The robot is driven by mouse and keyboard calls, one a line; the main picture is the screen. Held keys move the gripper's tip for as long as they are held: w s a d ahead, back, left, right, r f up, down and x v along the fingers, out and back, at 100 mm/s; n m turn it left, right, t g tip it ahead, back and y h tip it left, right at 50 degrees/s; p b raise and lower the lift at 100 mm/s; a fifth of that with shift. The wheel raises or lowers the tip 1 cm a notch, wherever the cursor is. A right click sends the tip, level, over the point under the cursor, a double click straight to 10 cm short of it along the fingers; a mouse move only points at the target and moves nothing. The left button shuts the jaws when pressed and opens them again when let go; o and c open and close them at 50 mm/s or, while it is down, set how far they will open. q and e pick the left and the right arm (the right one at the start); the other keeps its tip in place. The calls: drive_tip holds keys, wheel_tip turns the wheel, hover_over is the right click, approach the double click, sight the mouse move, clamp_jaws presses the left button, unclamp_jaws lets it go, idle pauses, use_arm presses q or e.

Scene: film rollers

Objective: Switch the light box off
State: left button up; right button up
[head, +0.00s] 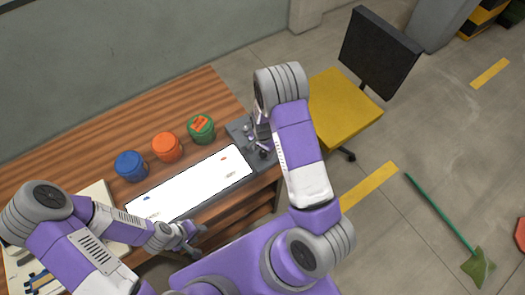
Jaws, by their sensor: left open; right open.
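The light box (190,187) lies on the wooden table, and its white panel is bright. A grey end section (238,128) adjoins its right end, with small dark parts on it partly hidden by my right arm. My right gripper (257,146) is open over this grey section; I cannot tell whether it touches anything. My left gripper (195,237) is open and empty at the table's front edge, just in front of the light box. A few tiny coloured pieces lie on the bright panel.
Blue (130,166), orange (166,147) and green (201,129) round containers stand behind the light box; an orange piece lies on the green one. A pale board (95,195) is at the table's left. A yellow chair (343,105) stands right of the table. A green broom (440,215) lies on the floor.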

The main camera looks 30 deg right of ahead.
drive_tip(key=shift+f, duration=0.3)
drive_tip(key=c, duration=1)
drive_tip(key=shift+c, duration=0.2)
drive_tip(key=shift+n, duration=0.4)
drive_tip(key=n+b, duration=0.2)
drive_tip(key=n, duration=0.2)
drive_tip(key=shift+n, duration=0.3)
drive_tip(key=n+b, duration=0.2)
drive_tip(key=n, duration=0.4)
drive_tip(key=shift+d, duration=0.15)
drive_tip(key=shift+n, duration=0.4)
